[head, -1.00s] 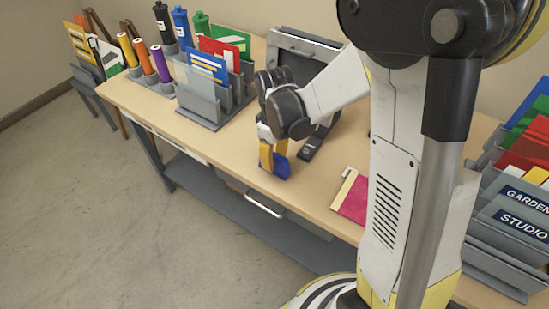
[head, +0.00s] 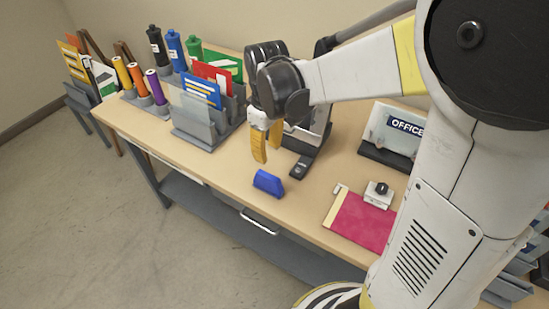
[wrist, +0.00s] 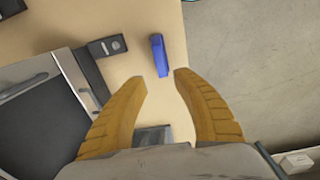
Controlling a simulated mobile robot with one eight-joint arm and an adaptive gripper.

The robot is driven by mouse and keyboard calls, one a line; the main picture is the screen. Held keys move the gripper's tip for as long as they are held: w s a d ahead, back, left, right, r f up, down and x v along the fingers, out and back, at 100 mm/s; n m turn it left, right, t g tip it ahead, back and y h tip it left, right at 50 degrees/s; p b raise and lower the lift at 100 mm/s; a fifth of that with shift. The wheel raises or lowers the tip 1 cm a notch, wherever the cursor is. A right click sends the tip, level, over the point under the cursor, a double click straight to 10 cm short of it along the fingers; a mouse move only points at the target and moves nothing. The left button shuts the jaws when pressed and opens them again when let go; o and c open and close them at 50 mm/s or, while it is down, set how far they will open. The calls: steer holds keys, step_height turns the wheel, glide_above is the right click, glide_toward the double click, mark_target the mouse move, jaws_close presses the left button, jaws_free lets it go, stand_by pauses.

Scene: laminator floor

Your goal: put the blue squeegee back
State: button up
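The blue squeegee (head: 268,183) lies on the tabletop close to the front edge, with nothing holding it. It also shows in the wrist view (wrist: 159,56), just beyond my fingertips. My gripper (head: 267,152) is above the table, behind and higher than the squeegee and apart from it. In the wrist view my gripper (wrist: 160,78) has its two yellow fingers spread with nothing between them. I cannot pick out a holder that is clearly the squeegee's own place.
Behind my gripper stands a dark laminator (head: 314,128). A grey card rack (head: 207,134) and several coloured bottles stand left. A pink sheet (head: 360,222) with a small white block (head: 378,194) and an OFFICE sign (head: 396,128) are right. Tabletop around the squeegee is clear.

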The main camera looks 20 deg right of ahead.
steer(key=s+r+m+t, duration=0.6)
steer(key=s+r, duration=0.2)
steer(key=s, duration=0.4)
steer(key=shift+s+m+t, duration=0.2)
steer(key=shift+m+t, duration=0.2)
